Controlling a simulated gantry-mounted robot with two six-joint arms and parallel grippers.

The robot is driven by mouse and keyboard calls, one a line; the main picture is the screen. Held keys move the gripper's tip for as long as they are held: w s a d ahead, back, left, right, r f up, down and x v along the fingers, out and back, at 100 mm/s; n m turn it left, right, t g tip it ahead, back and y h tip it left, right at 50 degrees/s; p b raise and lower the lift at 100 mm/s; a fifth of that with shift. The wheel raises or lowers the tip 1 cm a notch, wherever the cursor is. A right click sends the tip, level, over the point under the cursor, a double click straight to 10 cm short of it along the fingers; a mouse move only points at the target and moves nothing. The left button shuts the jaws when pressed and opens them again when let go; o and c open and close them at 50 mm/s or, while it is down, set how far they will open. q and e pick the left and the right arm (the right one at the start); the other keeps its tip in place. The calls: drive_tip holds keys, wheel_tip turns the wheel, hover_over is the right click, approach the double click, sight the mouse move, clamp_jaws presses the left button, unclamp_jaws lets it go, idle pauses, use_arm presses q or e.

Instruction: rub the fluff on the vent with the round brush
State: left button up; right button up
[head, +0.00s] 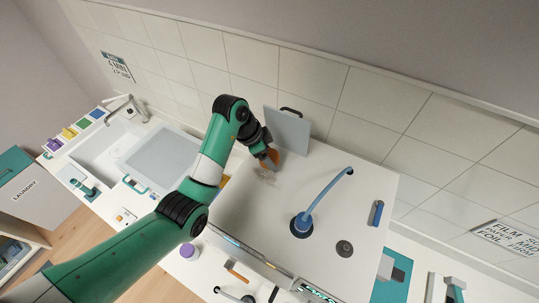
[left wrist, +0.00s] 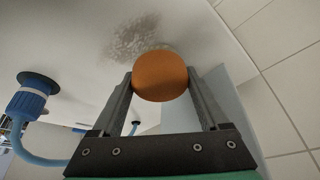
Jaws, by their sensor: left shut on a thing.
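My left gripper (head: 268,158) is shut on an orange round thing, which looks like the round brush (left wrist: 160,76). In the left wrist view its round orange face sits between the two fingers. A mottled grey-brown patch, which looks like the fluff (left wrist: 133,38), lies on the white surface just beyond the brush; in the head view it shows faintly below the gripper (head: 266,178). I cannot make out a separate vent grille under the patch, nor whether the brush touches it. My right gripper is not in view.
A blue hose (head: 324,200) arches over the white top (head: 330,180) right of the gripper. A grey upright panel (head: 288,130) stands close behind the gripper. A dark round fitting (head: 344,248) and a blue-grey item (head: 376,213) are farther right. A sink (head: 105,148) lies left.

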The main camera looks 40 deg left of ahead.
use_arm(q)
drive_tip(key=shift+f, duration=0.8)
